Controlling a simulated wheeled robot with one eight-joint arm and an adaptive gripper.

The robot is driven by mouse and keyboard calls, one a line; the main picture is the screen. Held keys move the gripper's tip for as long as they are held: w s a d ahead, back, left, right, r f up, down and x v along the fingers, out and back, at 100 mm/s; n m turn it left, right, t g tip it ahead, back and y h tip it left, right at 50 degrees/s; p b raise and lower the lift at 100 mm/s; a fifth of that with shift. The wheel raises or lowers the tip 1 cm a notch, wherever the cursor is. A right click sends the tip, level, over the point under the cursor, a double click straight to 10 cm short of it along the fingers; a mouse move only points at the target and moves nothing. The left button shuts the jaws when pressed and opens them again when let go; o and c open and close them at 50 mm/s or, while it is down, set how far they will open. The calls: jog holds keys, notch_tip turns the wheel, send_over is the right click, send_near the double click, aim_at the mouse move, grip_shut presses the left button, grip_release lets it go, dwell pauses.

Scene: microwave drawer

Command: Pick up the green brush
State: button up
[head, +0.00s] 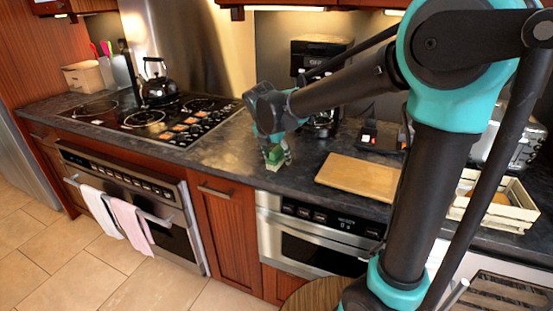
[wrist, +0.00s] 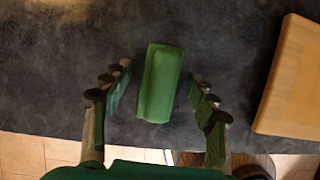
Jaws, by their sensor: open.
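The green brush (wrist: 160,84) lies on the dark countertop near its front edge. In the wrist view it shows as a green block, slightly tilted. My gripper (wrist: 160,88) is open, with one finger on each side of the brush and a gap on both sides. In the head view my gripper (head: 277,155) is low over the counter above the microwave drawer, and a small green part of the brush (head: 274,156) shows between the fingers. The rest of the brush is hidden there by the gripper.
A wooden cutting board (head: 358,178) lies right of the brush; its edge also shows in the wrist view (wrist: 290,85). A coffee maker (head: 322,60) stands behind my gripper. A cooktop (head: 150,115) with a black kettle (head: 158,85) is to the left. A wooden crate (head: 490,215) is at right.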

aim_at(277, 148)
jog(key=shift+c, duration=0.2)
jog(key=c, duration=1.2)
jog(key=shift+r, duration=0.15)
notch_tip(277, 148, up, 20)
jog(key=shift+f, duration=0.1)
jog(key=o, duration=0.5)
jog(key=c, duration=0.4)
jog(key=shift+o, duration=0.2)
